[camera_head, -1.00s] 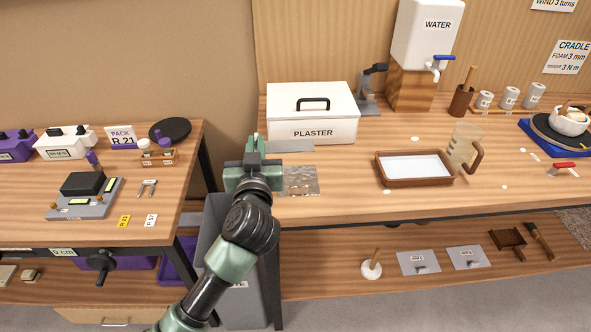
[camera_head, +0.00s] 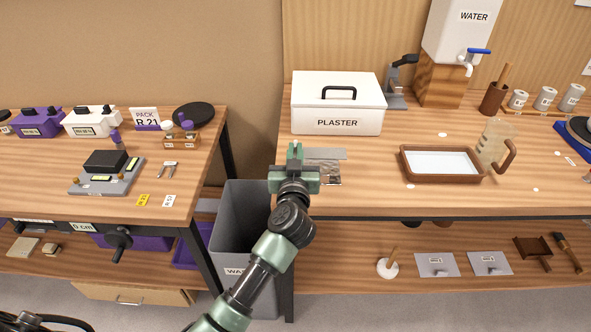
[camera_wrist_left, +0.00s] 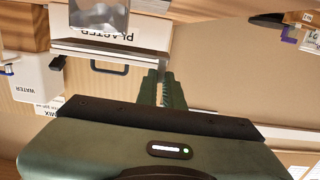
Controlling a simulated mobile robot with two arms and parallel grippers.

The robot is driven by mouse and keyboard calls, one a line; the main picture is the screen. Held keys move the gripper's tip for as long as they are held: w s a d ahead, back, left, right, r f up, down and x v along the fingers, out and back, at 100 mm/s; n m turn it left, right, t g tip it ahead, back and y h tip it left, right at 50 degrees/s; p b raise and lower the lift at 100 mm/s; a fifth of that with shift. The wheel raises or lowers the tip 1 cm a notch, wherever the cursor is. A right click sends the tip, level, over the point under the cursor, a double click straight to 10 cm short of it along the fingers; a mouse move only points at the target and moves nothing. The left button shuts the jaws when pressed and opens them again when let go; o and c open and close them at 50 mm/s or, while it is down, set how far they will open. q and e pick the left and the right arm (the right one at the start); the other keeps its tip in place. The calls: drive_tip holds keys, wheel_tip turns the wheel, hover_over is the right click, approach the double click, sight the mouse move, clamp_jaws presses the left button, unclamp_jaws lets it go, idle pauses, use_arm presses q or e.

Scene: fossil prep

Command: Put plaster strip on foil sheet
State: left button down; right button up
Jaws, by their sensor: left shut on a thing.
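The foil sheet (camera_head: 330,180) is a crinkled silver square on the right-hand bench, near its front left corner. It also shows at the top of the left wrist view (camera_wrist_left: 98,16). My left gripper (camera_head: 294,152) is at the bench's left edge, just left of the foil and above bench level, and hides part of it. In the left wrist view its two fingers (camera_wrist_left: 160,88) are close together. I see no plaster strip lying elsewhere. My right gripper is not in view.
A brown-rimmed tray (camera_head: 440,179) and a jug (camera_head: 493,143) stand to the right. A grey bin (camera_head: 240,225) stands between the benches. Bench is clear between foil and tray.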

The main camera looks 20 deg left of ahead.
use_arm(q)
wheel_tip(320, 180, down, 5)
drive_tip(key=shift+r+b, duration=0.1)
drive_tip(key=shift+b, duration=0.8)
drive_tip(key=c, duration=1.5)
unclamp_jaws()
drive_tip(key=shift+c, duration=0.2)
